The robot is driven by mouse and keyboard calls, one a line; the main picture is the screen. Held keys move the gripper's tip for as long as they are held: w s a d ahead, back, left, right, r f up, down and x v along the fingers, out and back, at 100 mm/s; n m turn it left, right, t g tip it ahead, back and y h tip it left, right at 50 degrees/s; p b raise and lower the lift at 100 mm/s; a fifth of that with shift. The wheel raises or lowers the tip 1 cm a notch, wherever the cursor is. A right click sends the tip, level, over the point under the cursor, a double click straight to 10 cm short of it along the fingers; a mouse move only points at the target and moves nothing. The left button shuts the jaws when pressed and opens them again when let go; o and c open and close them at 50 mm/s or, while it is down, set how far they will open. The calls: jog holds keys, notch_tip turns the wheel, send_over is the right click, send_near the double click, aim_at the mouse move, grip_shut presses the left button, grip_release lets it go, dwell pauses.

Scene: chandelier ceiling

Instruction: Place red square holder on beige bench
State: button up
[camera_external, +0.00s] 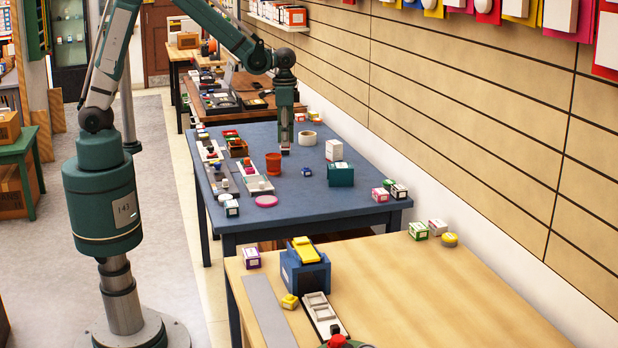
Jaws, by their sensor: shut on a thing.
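A red-orange holder (273,164) with a round-looking rim is at the middle of the blue table; I cannot make out a square shape at this size. My gripper (285,150) points straight down over the blue table, just right of the holder's rim. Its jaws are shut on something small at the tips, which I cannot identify. I cannot tell whether the jaws touch the red holder. The beige bench (440,292) is in the foreground, with a wide bare top on its right side.
The blue table (300,200) bears a teal box (340,174), a white tape roll (307,138), a pink disc (266,201) and trays of small items. On the bench are a blue bin (305,275), a grey strip (268,312) and small boxes. A slatted wall stands right.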

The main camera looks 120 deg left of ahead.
jog(key=s+a+n, duration=0.3)
jog(key=s+a, duration=1.5)
jog(key=s, duration=0.2)
jog(key=shift+d+f, duration=0.15)
jog(key=shift+f, duration=2.4)
jog(key=shift+f, duration=0.1)
jog(key=shift+f, duration=3)
jog(key=shift+f, duration=1.85)
jog(key=shift+f+b, duration=0.2)
jog(key=shift+b, duration=0.2)
